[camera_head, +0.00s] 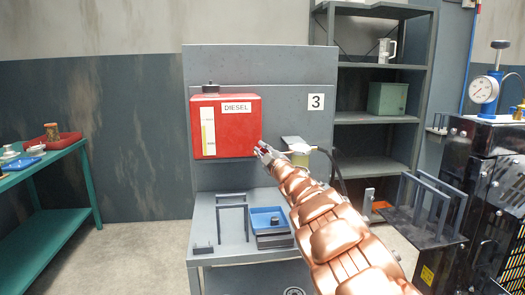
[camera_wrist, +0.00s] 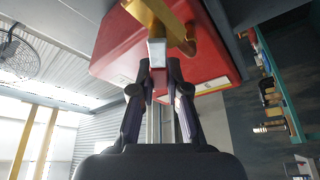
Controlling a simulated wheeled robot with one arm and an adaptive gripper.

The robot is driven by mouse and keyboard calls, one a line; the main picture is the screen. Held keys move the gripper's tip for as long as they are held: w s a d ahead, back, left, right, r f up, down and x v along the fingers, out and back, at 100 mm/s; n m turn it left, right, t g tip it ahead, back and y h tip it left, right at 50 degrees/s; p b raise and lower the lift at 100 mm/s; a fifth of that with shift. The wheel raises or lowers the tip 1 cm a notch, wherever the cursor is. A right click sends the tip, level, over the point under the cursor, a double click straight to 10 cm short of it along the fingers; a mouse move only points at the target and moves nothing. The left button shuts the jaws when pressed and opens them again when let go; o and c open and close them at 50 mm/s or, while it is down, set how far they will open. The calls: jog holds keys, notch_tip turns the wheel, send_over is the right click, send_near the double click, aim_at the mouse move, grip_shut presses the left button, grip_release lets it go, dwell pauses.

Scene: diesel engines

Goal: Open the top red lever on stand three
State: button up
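Stand three (camera_head: 290,75) is a grey panel marked 3, with a red DIESEL tank (camera_head: 235,135) mounted on it. My gripper (camera_head: 262,150) is at the tank's lower right edge. In the wrist view, the fingers of my gripper (camera_wrist: 160,78) are parted by a narrow gap, with nothing clearly held. A brass fitting (camera_wrist: 178,28) with a pale metal end (camera_wrist: 157,52) lies just beyond the fingertips, in front of the red tank (camera_wrist: 120,45). Whether the fingertips touch it I cannot tell. I cannot make out a separate red lever in either view.
A blue tray (camera_head: 265,217) lies on the stand's shelf below. A green table (camera_head: 75,150) is at left, and a black engine (camera_head: 485,185) with a gauge is at right.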

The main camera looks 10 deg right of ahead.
jog(key=o, duration=0.5)
jog(key=shift+m, duration=0.3)
